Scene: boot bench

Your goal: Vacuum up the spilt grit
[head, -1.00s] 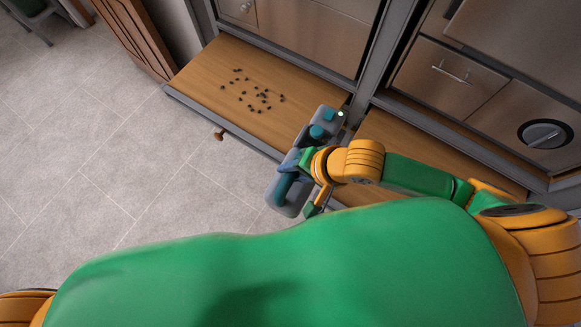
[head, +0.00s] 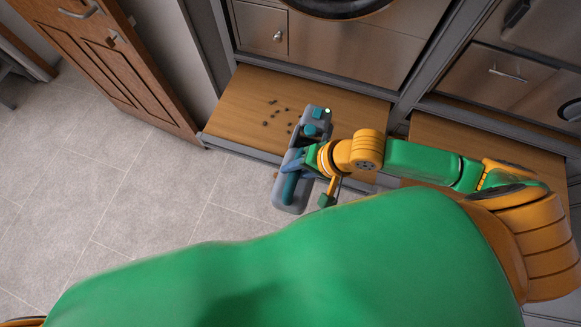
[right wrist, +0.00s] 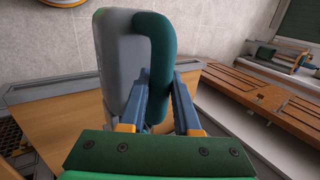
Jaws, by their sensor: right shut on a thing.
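The spilt grit (head: 279,113) is a scatter of small dark bits on the left wooden bench top (head: 240,105) in the head view. Some of it may be hidden behind the vacuum. My right gripper (head: 312,160) is shut on the handle of a grey and teal handheld vacuum (head: 290,200). The vacuum's far end, with a small green light, is over the bench, right beside the grit. In the right wrist view the vacuum (right wrist: 118,60) stands between the blue fingers of my right gripper (right wrist: 160,95). My left gripper is not in view.
Metal cabinets with drawers (head: 330,45) rise behind the bench. A second wooden surface (head: 480,140) lies to the right, past a grey post. A brown wooden cabinet (head: 115,75) stands at the left. The tiled floor (head: 130,210) in front is clear.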

